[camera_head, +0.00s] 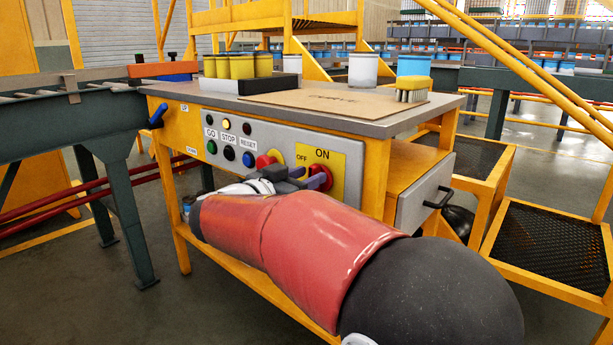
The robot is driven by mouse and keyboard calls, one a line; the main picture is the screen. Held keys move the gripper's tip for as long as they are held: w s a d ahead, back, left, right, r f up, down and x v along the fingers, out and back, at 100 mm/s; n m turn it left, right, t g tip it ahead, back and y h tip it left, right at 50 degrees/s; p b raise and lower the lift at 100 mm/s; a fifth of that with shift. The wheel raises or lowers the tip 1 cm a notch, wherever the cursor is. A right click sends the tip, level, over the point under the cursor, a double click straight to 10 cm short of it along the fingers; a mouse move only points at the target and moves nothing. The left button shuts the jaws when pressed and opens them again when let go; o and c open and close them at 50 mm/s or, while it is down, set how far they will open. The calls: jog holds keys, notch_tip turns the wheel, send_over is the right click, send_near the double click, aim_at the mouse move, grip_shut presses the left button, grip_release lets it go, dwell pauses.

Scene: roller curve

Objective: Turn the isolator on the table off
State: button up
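The isolator is a red rotary knob (326,172) on a yellow plate (334,157) at the right end of the grey control panel on the table's front. "ON" is printed above the knob and "OFF" to its upper left. My gripper (313,177) is at the knob's left side, with its dark fingers reaching toward it. The fingers look apart, one above the other. They cover part of the knob, so its handle angle and any contact are unclear. My red arm hides the lower part of the panel.
A red mushroom button (265,161) sits just left of the isolator, close to my gripper. Further left are GO, STOP and RESET buttons (229,153). A drawer (424,193) with a black handle is at right. Cans, a board and a brush (412,91) stand on the table (208,98).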

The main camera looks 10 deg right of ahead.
jog(key=shift+w+d, duration=0.15)
jog(key=shift+d, duration=0.05)
grip_shut()
